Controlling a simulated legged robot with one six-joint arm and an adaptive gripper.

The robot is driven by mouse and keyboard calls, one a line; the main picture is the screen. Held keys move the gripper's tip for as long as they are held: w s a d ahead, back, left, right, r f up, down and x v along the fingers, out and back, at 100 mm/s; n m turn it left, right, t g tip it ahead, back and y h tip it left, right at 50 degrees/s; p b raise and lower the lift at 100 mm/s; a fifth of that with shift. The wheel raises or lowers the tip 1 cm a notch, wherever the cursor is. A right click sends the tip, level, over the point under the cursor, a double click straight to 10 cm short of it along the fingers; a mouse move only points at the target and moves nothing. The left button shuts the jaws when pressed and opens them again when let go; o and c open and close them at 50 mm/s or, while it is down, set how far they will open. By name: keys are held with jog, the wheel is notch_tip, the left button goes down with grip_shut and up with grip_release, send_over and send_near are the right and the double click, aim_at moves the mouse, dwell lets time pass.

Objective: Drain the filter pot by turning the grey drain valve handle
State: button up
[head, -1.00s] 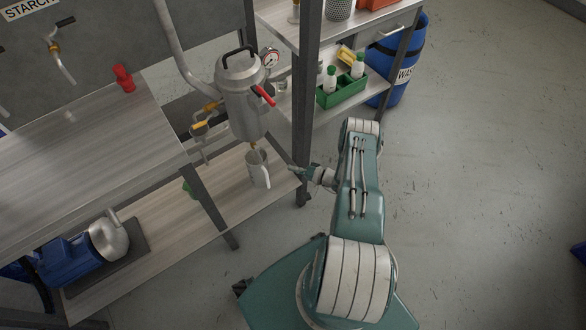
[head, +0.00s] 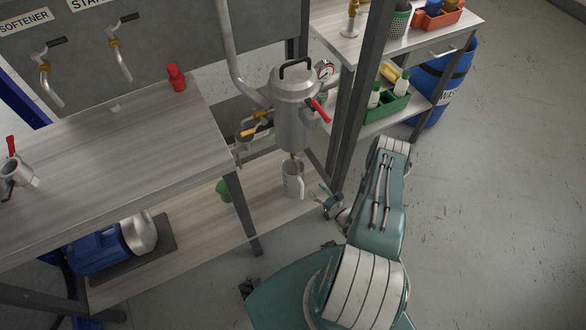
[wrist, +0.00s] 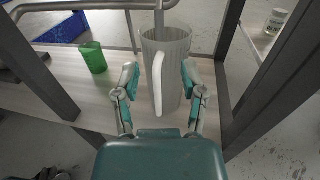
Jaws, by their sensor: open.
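The steel filter pot (head: 293,112) hangs upright on the frame, with a black top handle and a red side lever (head: 319,110). A brass drain outlet (head: 293,156) shows beneath it. I cannot pick out a grey drain valve handle in either view. A pale measuring jug (head: 292,181) stands on the lower shelf under the outlet; it fills the middle of the wrist view (wrist: 178,60), its white handle towards me. My gripper (head: 326,200) is open and empty at the shelf's front. In the wrist view its fingers (wrist: 160,88) spread either side of the jug's handle; contact is unclear.
A green cup (wrist: 93,57) stands left of the jug on the lower shelf (head: 185,233). Dark frame posts (head: 358,95) rise at both sides. A pressure gauge (head: 324,70) and yellow-handled valves (head: 256,125) adjoin the pot. The floor (head: 480,200) at right is clear.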

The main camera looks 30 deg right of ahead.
aim_at(300, 172)
jog(key=x, duration=1)
jog(key=shift+w+a, duration=0.2)
jog(key=shift+w, duration=0.1)
grip_shut()
